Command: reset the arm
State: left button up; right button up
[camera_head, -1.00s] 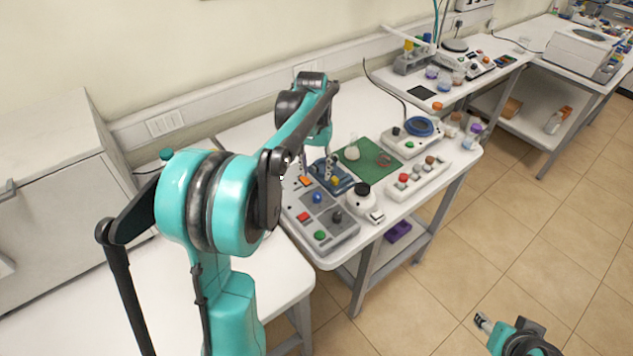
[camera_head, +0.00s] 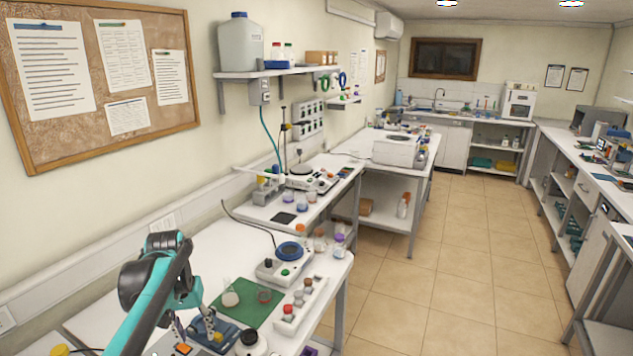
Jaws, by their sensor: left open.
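My left arm (camera_head: 150,300) comes in from the lower left, teal with dark joints. My left gripper (camera_head: 193,328) hangs fingers-down over the left part of the near bench, by a blue rack (camera_head: 230,334). Its two fingers are apart, with no object clearly held between them. The fingertips are close to the rack and a grey device with an orange button (camera_head: 183,348). I cannot tell whether they touch anything. My right gripper is out of view.
A green mat (camera_head: 262,311) with a flask (camera_head: 230,297) lies right of the gripper. The tiled floor (camera_head: 450,260) to the right is open.

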pick_arm(q)
jog(key=s+d+f+m+t+b, duration=0.1)
jog(key=s+d+f+t, duration=0.2)
jog(key=s+d, duration=0.4)
jog(key=s+d+f+m+t+b, duration=0.1)
jog(key=s+d+f+t, duration=0.2)
jog(key=s+d, duration=0.3)
jog(key=s, duration=0.4)
jog(key=shift+s+d+f, duration=0.2)
jog(key=shift+d+f, duration=0.15)
jog(key=shift+d, duration=0.05)
